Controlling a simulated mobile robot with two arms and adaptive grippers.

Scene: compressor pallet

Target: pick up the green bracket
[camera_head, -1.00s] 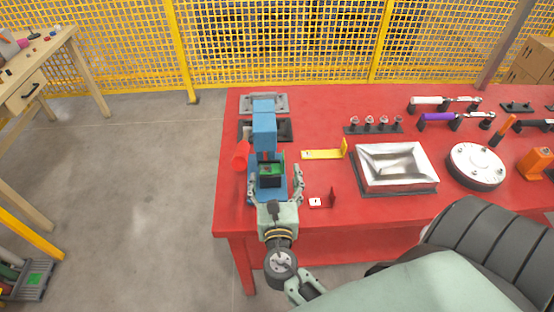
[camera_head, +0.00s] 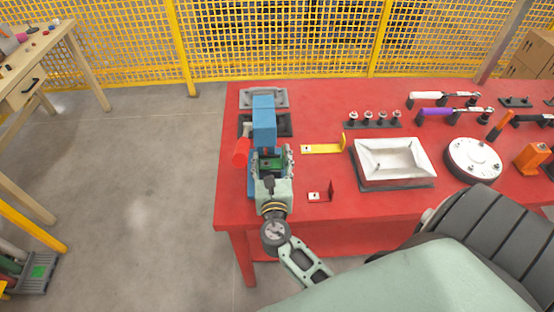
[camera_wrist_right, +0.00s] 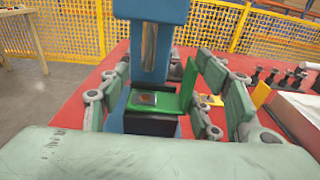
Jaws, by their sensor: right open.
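The green bracket (camera_wrist_right: 152,103) is L-shaped, with a flat plate lying on a black block (camera_wrist_right: 150,124) and an upright plate at its right side. In the head view the bracket (camera_head: 270,164) shows as a small green patch at the blue press (camera_head: 264,120). My right gripper (camera_wrist_right: 172,97) is open, with one finger on each side of the bracket. In the head view my right gripper (camera_head: 271,164) reaches over the front of the press. I cannot tell whether either finger touches the bracket. My left gripper is not in view.
The press column stands right behind the bracket, with a red cylinder (camera_head: 241,151) at its left. A yellow bracket (camera_head: 322,149), a red bracket (camera_head: 322,194) and a metal tray (camera_head: 394,162) lie to the right on the red table (camera_head: 350,209).

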